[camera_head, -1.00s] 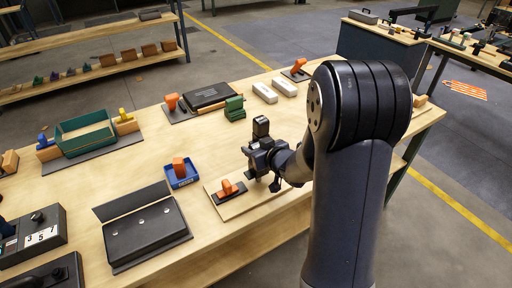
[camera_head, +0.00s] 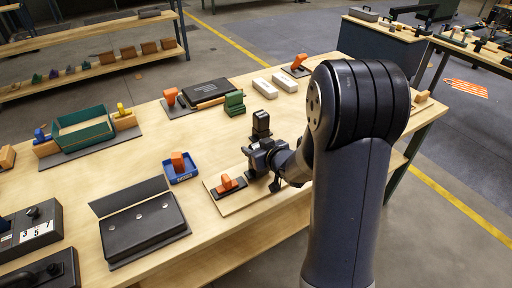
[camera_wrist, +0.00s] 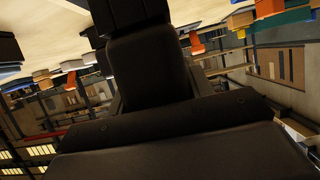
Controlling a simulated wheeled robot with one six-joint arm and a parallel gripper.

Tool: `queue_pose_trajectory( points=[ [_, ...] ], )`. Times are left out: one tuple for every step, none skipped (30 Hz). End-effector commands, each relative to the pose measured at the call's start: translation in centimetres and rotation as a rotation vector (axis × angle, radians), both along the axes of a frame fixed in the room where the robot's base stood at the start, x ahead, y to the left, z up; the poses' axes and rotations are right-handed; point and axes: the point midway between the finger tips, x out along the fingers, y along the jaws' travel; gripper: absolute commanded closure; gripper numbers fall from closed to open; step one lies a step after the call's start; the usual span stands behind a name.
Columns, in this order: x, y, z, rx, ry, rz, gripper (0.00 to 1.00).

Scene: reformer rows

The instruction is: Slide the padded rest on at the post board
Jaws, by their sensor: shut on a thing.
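My gripper (camera_head: 262,160) is low over the near right part of the workbench, beside the post board (camera_head: 241,202). The post board is a pale wooden board with a dark strip and an orange piece (camera_head: 229,184) on it. My gripper is shut on a dark piece, which I take for the padded rest (camera_wrist: 147,72); it fills the middle of the wrist view. In the head view a black block (camera_head: 261,122) shows just beyond my gripper; I cannot tell if it is the same piece. Any post near my gripper and the contact there are hidden.
A blue tray with an orange piece (camera_head: 178,161) stands left of the board. A black case (camera_head: 143,226) lies at the front left. A green block (camera_head: 234,103), white blocks (camera_head: 265,88) and a green bin (camera_head: 83,132) stand farther back. Bare bench lies between them.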

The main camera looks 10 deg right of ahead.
Motion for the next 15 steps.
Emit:
queue_pose_trajectory(
  points=[
    [0.0, 0.0, -0.2, 0.0, -0.001, 0.0, 0.79],
    [0.0, 0.0, -0.3, 0.0, -0.001, 0.0, 0.79],
    [0.0, 0.0, -0.4, 0.0, -0.001, 0.0, 0.79],
    [0.0, 0.0, -0.5, 0.0, -0.001, 0.0, 0.79],
    [0.0, 0.0, -0.5, 0.0, -0.001, 0.0, 0.79],
    [0.0, 0.0, -0.6, 0.0, -0.001, 0.0, 0.79],
    [0.0, 0.0, -0.7, 0.0, -0.001, 0.0, 0.79],
    [0.0, 0.0, -0.8, 0.0, -0.001, 0.0, 0.79],
    [0.0, 0.0, -0.9, 0.0, -0.001, 0.0, 0.79],
    [0.0, 0.0, -1.0, 0.0, -0.001, 0.0, 0.79],
    [0.0, 0.0, -1.0, 0.0, -0.001, 0.0, 0.79],
    [0.0, 0.0, -1.1, 0.0, -0.001, 0.0, 0.79],
    [0.0, 0.0, -1.2, 0.0, -0.001, 0.0, 0.79],
    [0.0, 0.0, -1.3, 0.0, -0.001, 0.0, 0.79],
    [0.0, 0.0, -1.4, 0.0, -0.001, 0.0, 0.79]
  ],
)
